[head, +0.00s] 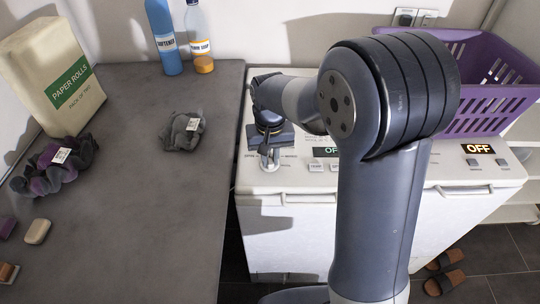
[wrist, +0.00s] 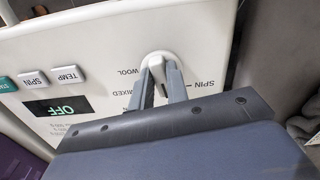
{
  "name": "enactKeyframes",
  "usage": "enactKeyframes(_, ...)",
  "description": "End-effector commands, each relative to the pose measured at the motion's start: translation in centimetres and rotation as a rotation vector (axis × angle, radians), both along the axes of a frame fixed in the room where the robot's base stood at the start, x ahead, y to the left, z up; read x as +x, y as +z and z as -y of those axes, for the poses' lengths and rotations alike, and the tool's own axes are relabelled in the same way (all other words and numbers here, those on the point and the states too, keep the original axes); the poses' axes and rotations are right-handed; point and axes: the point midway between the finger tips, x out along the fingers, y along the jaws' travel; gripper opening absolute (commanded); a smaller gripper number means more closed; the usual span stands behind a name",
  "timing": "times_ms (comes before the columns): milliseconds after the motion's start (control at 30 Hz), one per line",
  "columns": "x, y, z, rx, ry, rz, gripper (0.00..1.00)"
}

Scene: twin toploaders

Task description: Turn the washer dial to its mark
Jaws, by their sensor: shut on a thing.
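The washer (head: 300,215) is a white toploader under my arm. Its dial (wrist: 158,62) is a white round knob on the panel, with WOOL, MIXED and SPIN printed around it in the wrist view. My gripper (wrist: 162,80) is shut on the dial, a finger on each side. In the head view the dial (head: 269,163) shows just below my gripper, partly covered. A short dark line shows between the fingers; I cannot tell whether it is the mark. The washer display (wrist: 57,107) reads OFF.
Buttons TEMP (wrist: 69,74) and SPIN (wrist: 33,79) sit beside the dial. The grey counter (head: 150,240) at left holds cloths and a paper rolls pack (head: 55,80).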

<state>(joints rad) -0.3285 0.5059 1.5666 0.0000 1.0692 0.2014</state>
Motion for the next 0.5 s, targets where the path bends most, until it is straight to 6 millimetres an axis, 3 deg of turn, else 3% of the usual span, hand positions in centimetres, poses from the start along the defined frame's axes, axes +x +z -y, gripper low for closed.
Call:
enactKeyframes(100,0.0,0.02,0.0,0.0,0.0,0.0,0.0)
enactKeyframes(500,0.03,0.12,-0.1,0.0,-0.129,0.001,0.0)
